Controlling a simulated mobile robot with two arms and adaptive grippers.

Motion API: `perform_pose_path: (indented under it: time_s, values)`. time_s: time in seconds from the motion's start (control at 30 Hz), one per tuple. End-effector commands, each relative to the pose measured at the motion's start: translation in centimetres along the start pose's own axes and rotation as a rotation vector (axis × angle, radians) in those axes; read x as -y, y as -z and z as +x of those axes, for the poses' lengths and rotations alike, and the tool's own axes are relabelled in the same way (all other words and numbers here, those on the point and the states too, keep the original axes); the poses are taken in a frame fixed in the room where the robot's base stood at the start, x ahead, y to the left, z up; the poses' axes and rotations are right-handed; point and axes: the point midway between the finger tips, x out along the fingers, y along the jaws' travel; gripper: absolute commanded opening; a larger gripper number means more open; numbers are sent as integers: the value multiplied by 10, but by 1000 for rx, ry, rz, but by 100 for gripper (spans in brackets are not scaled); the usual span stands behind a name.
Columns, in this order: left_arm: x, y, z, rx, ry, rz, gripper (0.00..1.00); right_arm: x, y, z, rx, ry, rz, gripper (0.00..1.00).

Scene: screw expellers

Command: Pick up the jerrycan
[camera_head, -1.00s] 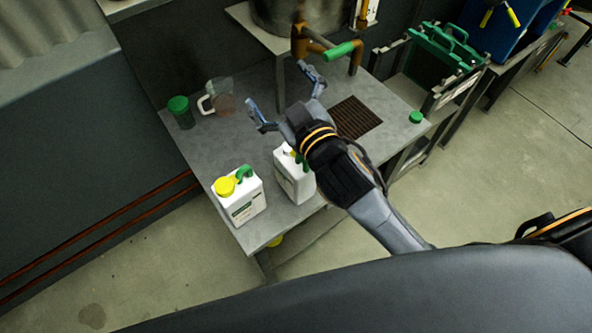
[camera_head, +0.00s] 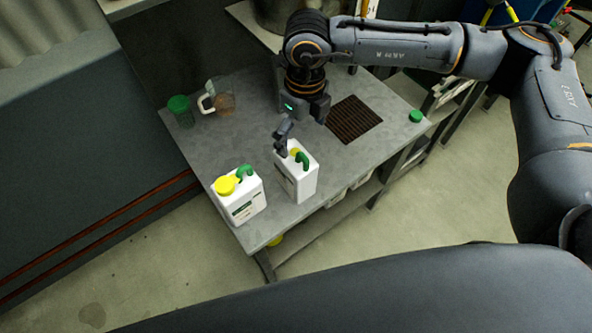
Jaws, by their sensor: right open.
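Two white jerrycans with green handles stand upright on the grey metal table. One jerrycan (camera_head: 240,205), with a large yellow cap and a label, is near the front left corner. The other jerrycan (camera_head: 301,183) stands to its right near the front edge; a finger partly covers its yellow cap. My right gripper (camera_head: 301,130) is open and points down above and behind this second can. One finger is over the can's top left side; I cannot tell whether it touches. My left gripper is out of view.
The table (camera_head: 236,145) also holds a green-lidded jar (camera_head: 181,111), a clear jug (camera_head: 222,98) with a white handle, a brown grate (camera_head: 354,119) and a green cap (camera_head: 416,116). A large metal vessel (camera_head: 283,14) stands behind my arm.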

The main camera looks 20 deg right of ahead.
Motion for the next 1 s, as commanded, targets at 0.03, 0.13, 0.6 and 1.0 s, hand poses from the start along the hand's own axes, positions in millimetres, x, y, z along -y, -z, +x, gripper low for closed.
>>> perform_pose_path:
  time_s: [0.03,0.13,0.6,1.0]
  values:
    - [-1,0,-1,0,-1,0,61,7,1,1,-8,26,7,98]
    - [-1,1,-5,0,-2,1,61,11,2,14,-15,39,11,98]
    - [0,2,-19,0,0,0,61,11,1,83,-11,34,6,98]
    - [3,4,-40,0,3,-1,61,7,-8,130,-11,33,8,98]
